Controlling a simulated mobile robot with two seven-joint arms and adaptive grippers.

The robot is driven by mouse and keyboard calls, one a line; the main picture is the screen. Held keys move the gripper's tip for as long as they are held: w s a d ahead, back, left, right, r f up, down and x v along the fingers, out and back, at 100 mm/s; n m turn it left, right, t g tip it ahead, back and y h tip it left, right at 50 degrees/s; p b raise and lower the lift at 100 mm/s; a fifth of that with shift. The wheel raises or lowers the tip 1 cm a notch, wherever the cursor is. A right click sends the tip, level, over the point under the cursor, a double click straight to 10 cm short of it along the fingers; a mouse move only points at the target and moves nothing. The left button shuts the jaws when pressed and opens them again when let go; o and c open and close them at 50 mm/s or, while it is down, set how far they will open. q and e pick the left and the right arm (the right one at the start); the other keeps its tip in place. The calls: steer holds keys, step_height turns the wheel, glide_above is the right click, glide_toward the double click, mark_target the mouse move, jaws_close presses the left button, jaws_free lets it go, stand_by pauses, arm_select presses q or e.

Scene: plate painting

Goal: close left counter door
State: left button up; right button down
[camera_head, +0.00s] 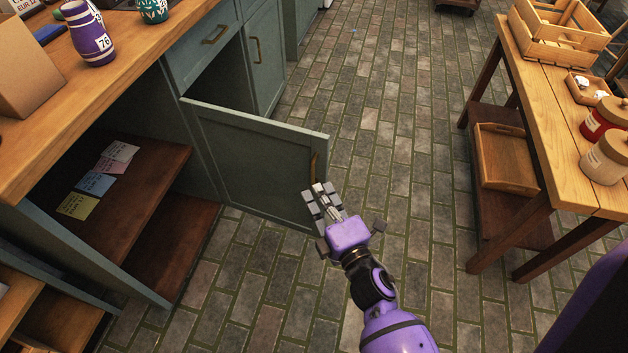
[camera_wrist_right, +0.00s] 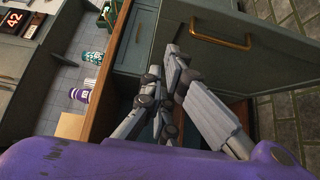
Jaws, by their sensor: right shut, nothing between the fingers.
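The left counter door (camera_head: 255,160) is a grey-green panel, hinged at its left side and standing wide open into the aisle. Its brass handle (camera_head: 314,165) is near the free edge and also shows in the right wrist view (camera_wrist_right: 222,42). My right gripper (camera_head: 325,203) is shut and empty at the lower part of that free edge. It looks close to the panel; I cannot tell whether it touches. In the wrist view its fingers (camera_wrist_right: 163,75) are together beside the door. My left gripper is not in view.
A dark opening (camera_head: 220,88) lies behind the door, beside a closed door (camera_head: 265,62) and under a drawer (camera_head: 203,42). Open shelves with paper notes (camera_head: 95,182) are at left. A wooden table (camera_head: 545,90) stands at right. The brick floor (camera_head: 400,120) between is clear.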

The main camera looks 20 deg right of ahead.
mark_target(311, 153)
steer(key=w+d, duration=0.2)
steer(key=w, duration=1)
steer(key=shift+w, duration=0.35)
steer(key=shift+d, duration=0.1)
